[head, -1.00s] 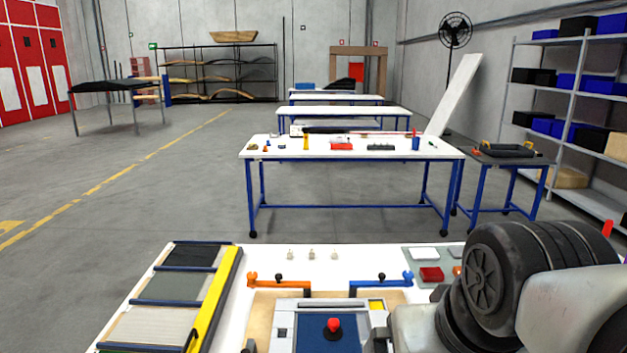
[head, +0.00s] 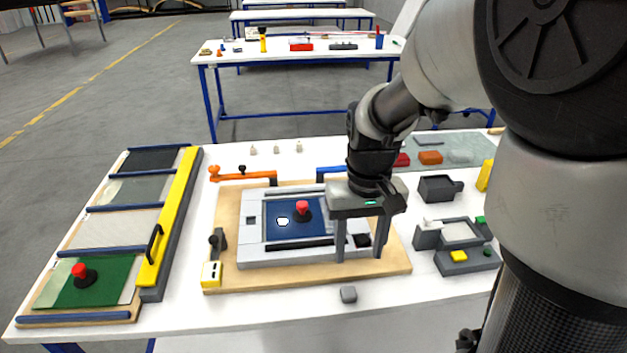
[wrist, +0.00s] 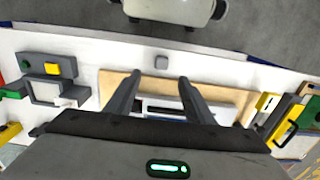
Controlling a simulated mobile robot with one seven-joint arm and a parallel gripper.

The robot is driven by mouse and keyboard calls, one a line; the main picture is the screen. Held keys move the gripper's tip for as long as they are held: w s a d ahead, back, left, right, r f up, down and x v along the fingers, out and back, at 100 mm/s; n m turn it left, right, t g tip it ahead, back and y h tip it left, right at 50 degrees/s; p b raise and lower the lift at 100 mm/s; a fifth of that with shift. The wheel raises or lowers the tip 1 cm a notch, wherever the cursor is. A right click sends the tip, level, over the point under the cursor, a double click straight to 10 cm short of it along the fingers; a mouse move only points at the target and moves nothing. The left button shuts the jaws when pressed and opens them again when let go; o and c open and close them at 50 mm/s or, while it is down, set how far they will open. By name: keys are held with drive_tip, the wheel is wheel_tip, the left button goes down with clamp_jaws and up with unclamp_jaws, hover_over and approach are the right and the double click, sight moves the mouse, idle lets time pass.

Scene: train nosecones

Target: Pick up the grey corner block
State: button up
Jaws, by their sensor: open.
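The grey corner block (head: 348,294) is a small rounded grey piece lying on the white table near its front edge, just off the wooden board. It also shows in the wrist view (wrist: 161,62), beyond the fingertips and roughly between their lines. My gripper (head: 361,258) is open and empty, with its fingers pointing down over the front right part of the framed fixture on the board. In the wrist view my gripper (wrist: 160,76) has its two fingers apart, with nothing between them. The block is apart from the fingers.
The wooden board (head: 305,281) carries a grey frame (head: 254,256) with a blue panel and a red knob (head: 302,209). A grey fixture (head: 465,262) with yellow and green parts stands to the right. A yellow rail (head: 170,225) lies left. White table around the block is clear.

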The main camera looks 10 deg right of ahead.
drive_tip(key=b, duration=0.1)
hover_over(349, 293)
drive_tip(key=f, duration=0.9)
drive_tip(key=shift+s+d+f, duration=0.1)
drive_tip(key=shift+s+d, duration=0.2)
drive_tip(key=shift+s, duration=0.05)
drive_tip(key=shift+w+a+f+b, duration=0.2)
drive_tip(key=shift+f+b, duration=0.2)
drive_tip(key=shift+f, duration=0.95)
drive_tip(key=shift+w+a+f+b, duration=0.15)
drive_tip(key=shift+f+b, duration=0.2)
drive_tip(key=shift+f, duration=1)
drive_tip(key=shift+d, duration=0.1)
drive_tip(key=c, duration=1.1)
